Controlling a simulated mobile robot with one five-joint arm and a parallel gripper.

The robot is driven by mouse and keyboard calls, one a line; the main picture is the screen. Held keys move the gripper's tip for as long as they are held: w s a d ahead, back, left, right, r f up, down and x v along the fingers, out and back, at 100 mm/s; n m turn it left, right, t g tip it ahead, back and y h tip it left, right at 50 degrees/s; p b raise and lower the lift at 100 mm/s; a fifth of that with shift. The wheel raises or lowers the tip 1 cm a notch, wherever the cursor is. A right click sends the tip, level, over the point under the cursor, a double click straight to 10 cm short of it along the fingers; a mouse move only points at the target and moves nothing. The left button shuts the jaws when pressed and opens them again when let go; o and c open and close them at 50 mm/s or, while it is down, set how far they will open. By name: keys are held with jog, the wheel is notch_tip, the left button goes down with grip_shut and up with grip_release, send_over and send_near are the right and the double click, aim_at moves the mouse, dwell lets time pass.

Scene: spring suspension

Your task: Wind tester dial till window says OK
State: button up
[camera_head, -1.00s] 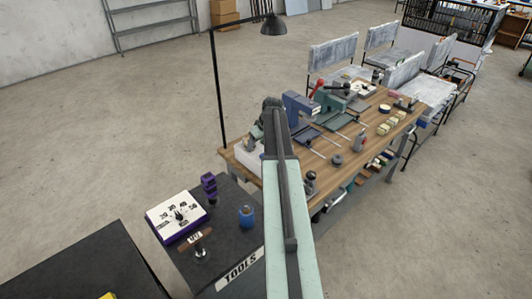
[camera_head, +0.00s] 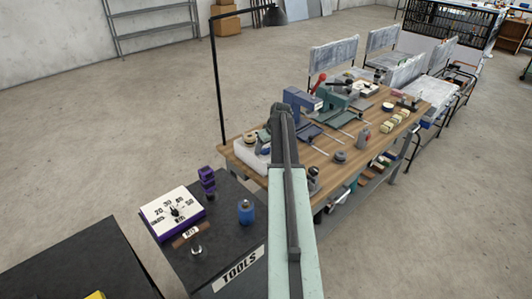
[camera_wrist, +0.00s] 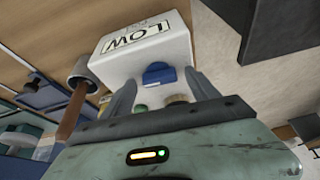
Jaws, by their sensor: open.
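The tester is a white box whose window (camera_wrist: 143,37) reads LOW, upside down in the wrist view. A blue dial (camera_wrist: 158,73) sits on its near face. My gripper (camera_wrist: 161,79) is open, with one dark finger on each side of the dial. The fingertips reach near the dial's level, but I cannot tell whether they touch it. In the head view the white tester (camera_head: 250,156) stands at the near left end of the wooden workbench (camera_head: 330,165), partly behind my arm; the gripper's fingers are hidden there.
A hammer-like tool (camera_wrist: 80,85) lies left of the tester in the wrist view. Vises and small parts crowd the bench. A dark tools cart (camera_head: 225,255) with a numbered white panel (camera_head: 172,211) and a blue container (camera_head: 246,212) stands front left.

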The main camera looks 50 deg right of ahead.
jog(key=shift+r, duration=0.1)
jog(key=c, duration=1.4)
jog(key=shift+o, duration=0.2)
jog(key=m+h, duration=0.1)
jog(key=m, duration=0.2)
jog(key=m+h, duration=0.1)
jog(key=m, duration=0.1)
jog(key=shift+w+a+m+g, duration=0.1)
jog(key=shift+a+m+g, duration=0.05)
jog(key=shift+m+g, duration=0.25)
jog(key=m+g, duration=0.1)
jog(key=m, duration=0.2)
jog(key=m+h, duration=0.1)
jog(key=m, duration=0.1)
jog(key=shift+w+a+m+g, duration=0.1)
jog(key=shift+m+g, duration=0.3)
jog(key=shift+h, duration=0.3)
jog(key=o, duration=1.4)
jog(key=shift+c, duration=0.2)
